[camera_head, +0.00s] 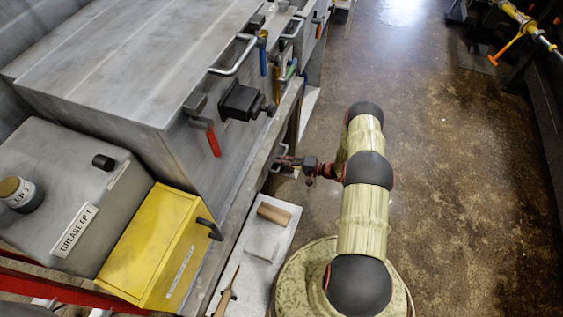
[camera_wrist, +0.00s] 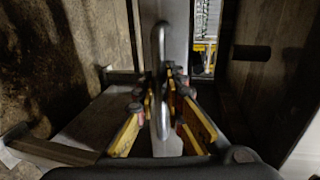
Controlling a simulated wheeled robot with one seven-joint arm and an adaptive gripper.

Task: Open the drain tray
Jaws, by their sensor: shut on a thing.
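A metal bar handle (camera_wrist: 160,55) runs up the middle of the wrist view. It stands on a pale metal strip (camera_wrist: 178,30), which looks like the front of the drain tray. My gripper (camera_wrist: 163,95) has its yellow-edged fingers on either side of the handle and is shut on it. In the head view, my gripper (camera_head: 283,161) reaches left from my arm to the lower side of the grey compactor (camera_head: 130,75), where part of the handle (camera_head: 281,150) shows. Most of the tray is hidden under the ledge, and I cannot tell how far out it is.
A yellow box (camera_head: 150,250) and a grey grease unit (camera_head: 50,190) stand at the left. A pale board (camera_head: 262,240) with a wooden block (camera_head: 274,213) lies low beside the ledge. The floor (camera_head: 450,180) to the right of my arm is clear.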

